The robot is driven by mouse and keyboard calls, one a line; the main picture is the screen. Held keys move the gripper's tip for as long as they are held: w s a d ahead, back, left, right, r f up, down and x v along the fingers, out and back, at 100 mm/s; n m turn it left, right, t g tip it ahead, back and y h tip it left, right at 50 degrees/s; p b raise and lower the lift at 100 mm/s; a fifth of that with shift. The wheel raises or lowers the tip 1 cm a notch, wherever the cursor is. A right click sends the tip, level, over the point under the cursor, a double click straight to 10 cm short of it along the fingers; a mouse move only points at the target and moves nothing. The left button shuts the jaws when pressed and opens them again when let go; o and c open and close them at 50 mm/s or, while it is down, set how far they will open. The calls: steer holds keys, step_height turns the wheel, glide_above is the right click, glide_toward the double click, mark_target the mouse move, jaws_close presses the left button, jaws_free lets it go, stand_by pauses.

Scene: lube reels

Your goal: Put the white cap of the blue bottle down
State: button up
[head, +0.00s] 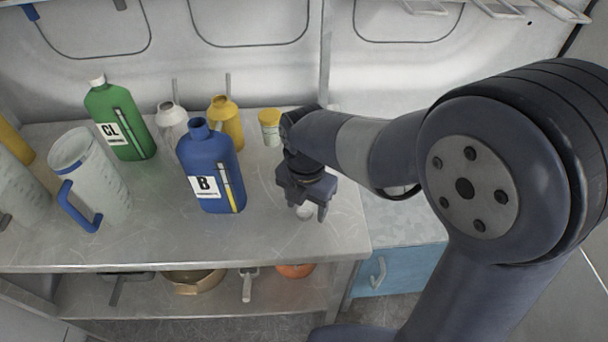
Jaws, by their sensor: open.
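The blue bottle (212,165) with a "B" label stands upright on the metal bench, its neck bare. My gripper (306,212) points down over the bench to the right of the bottle. Its jaws are open. A small white cap (305,212) shows between and just below the fingertips, at bench level. The fingers partly hide it, and I cannot tell whether it touches them.
A green bottle (118,125) with a white cap, a clear bottle (171,122), a yellow bottle (227,125) and a yellow-lidded jar (269,127) stand behind. A blue-handled jug (95,180) is at left. The bench's right edge (362,215) is close to my gripper.

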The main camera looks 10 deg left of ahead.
mark_target(305, 210)
step_height(305, 210, up, 12)
steer(key=shift+a+f+p, duration=0.15)
steer(key=shift+f+p, duration=0.1)
steer(key=shift+p, duration=0.1)
step_height(305, 210, down, 12)
steer(key=shift+f+b, duration=0.2)
steer(key=shift+b, duration=0.2)
stand_by(0.4)
